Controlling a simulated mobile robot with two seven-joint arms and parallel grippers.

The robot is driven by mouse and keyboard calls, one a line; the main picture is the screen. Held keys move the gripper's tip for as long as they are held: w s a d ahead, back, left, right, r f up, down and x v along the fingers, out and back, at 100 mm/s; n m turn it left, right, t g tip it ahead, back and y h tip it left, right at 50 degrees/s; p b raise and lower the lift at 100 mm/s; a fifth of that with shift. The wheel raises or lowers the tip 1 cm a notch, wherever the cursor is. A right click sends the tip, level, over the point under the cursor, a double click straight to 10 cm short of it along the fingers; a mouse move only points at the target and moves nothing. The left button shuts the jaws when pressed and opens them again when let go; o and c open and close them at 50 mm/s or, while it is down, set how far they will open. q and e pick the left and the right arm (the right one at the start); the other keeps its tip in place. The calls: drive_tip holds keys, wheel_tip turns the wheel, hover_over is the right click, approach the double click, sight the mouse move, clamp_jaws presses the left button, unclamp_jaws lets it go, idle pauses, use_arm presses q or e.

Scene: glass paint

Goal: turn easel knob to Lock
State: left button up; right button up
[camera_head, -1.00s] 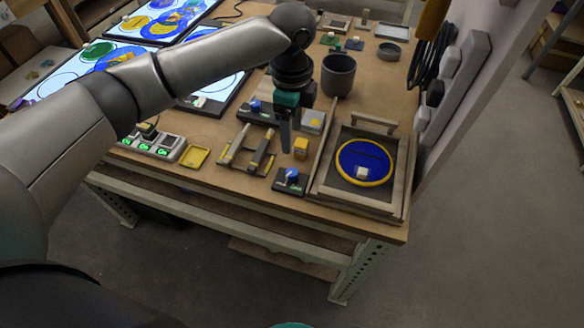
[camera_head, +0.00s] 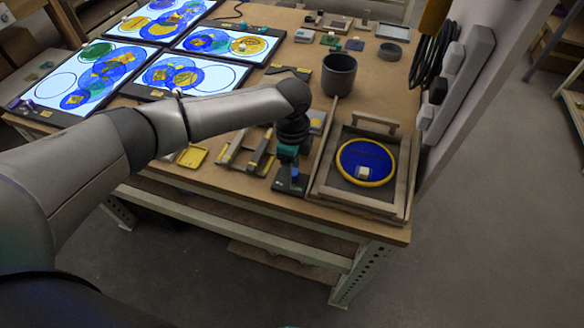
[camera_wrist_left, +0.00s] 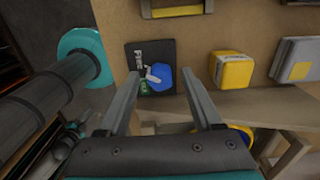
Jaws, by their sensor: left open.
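The easel knob is blue with a pale pointer (camera_wrist_left: 160,78) on a dark plate (camera_wrist_left: 141,52); the plate bears a white label and a green label, too small to read surely. In the head view the plate (camera_head: 279,186) shows at the table's front edge, and my gripper and wrist hide the knob. My left gripper (camera_head: 289,176) points down over the plate. In the left wrist view its open fingers (camera_wrist_left: 161,80) stand on either side of the knob; contact cannot be told. My right gripper is in neither view.
A wooden frame (camera_head: 408,180) holding a blue disc with a yellow rim (camera_head: 365,160) stands close right of the knob. A yellow cube (camera_wrist_left: 232,70) sits close by. A yellow tray (camera_head: 192,157), a dark pot (camera_head: 338,74) and lit panels (camera_head: 205,77) share the table.

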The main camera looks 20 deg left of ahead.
use_arm(q)
clamp_jaws()
idle(0.4)
drive_tip(key=shift+r+n+p, duration=0.2)
drive_tip(key=shift+n+p, duration=0.6)
drive_tip(key=shift+p, duration=0.4)
drive_tip(key=n+p, duration=0.6)
drive_tip(key=n, duration=0.1)
drive_tip(key=shift+n+p, duration=0.3)
drive_tip(key=shift+p, duration=0.1)
drive_tip(key=shift+f+n+p, duration=0.1)
drive_tip(key=shift+n+p, duration=0.55)
drive_tip(key=shift+n, duration=0.65)
